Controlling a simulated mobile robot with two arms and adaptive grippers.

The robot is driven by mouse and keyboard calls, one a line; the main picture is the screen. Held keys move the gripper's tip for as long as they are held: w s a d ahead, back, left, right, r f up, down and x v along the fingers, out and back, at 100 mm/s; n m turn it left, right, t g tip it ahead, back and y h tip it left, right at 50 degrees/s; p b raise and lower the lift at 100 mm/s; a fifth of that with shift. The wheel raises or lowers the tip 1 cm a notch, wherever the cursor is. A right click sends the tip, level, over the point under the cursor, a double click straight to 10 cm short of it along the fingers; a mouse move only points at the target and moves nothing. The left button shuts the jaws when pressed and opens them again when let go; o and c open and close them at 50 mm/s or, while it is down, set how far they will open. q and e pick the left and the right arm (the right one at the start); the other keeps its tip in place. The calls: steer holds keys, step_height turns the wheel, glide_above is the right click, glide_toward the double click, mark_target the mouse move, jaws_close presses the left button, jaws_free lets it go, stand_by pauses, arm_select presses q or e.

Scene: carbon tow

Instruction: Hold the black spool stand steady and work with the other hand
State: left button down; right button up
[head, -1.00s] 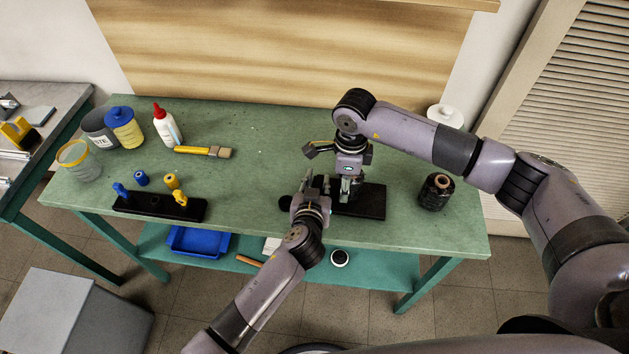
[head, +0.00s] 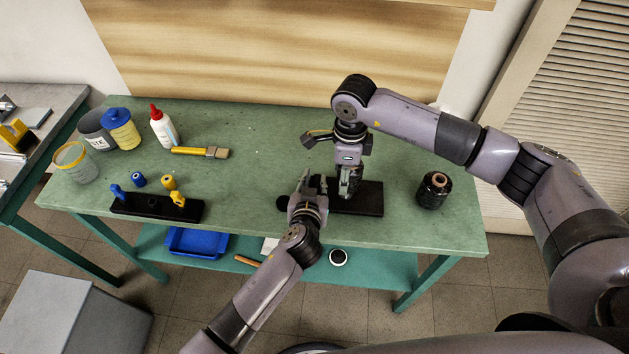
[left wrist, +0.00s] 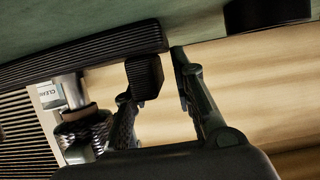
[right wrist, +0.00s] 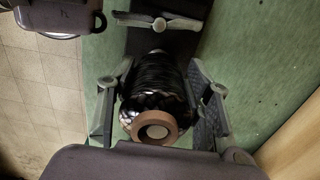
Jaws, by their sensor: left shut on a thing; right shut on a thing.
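The black spool stand (head: 368,198) has a flat dark base on the green table. My left gripper (head: 312,182) is at the base's left end, shut on a dark block of the stand; its fingers (left wrist: 160,95) flank that block in the left wrist view. My right gripper (head: 348,192) points down over the base. In the right wrist view its fingers (right wrist: 160,105) are shut around a spool of black tow (right wrist: 155,85) with a brown end. In the left wrist view, a metal post (left wrist: 70,90) shows between base and spool. How far the spool sits over it is unclear.
Another black spool (head: 433,190) stands on the table to the right. A black rack (head: 155,208), a brush (head: 200,152), a glue bottle (head: 163,127) and jars are on the left. The table between brush and stand is clear.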

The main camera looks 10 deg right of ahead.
arm_select(q)
steer(key=shift+a+f+y, duration=0.3)
steer(key=shift+a+f, duration=0.15)
steer(key=shift+a, duration=0.1)
arm_select(e)
steer(key=shift+d+r, duration=0.15)
steer(key=shift+r, duration=2.2)
steer(key=shift+d+r, duration=0.1)
steer(key=shift+r, duration=2.65)
arm_select(q)
steer(key=shift+s+d, duration=0.1)
steer(key=shift+d, duration=0.05)
arm_select(e)
steer(key=shift+a+r, duration=0.25)
steer(key=shift+r, duration=0.45)
arm_select(q)
steer(key=shift+d, duration=0.1)
steer(key=shift+s, duration=0.1)
steer(key=c, duration=1.8)
jaws_free()
steer(key=shift+o, duration=1.1)
steer(key=shift+d, duration=0.1)
steer(key=shift+w, duration=0.2)
arm_select(e)
step_height(320, 180, up, 7)
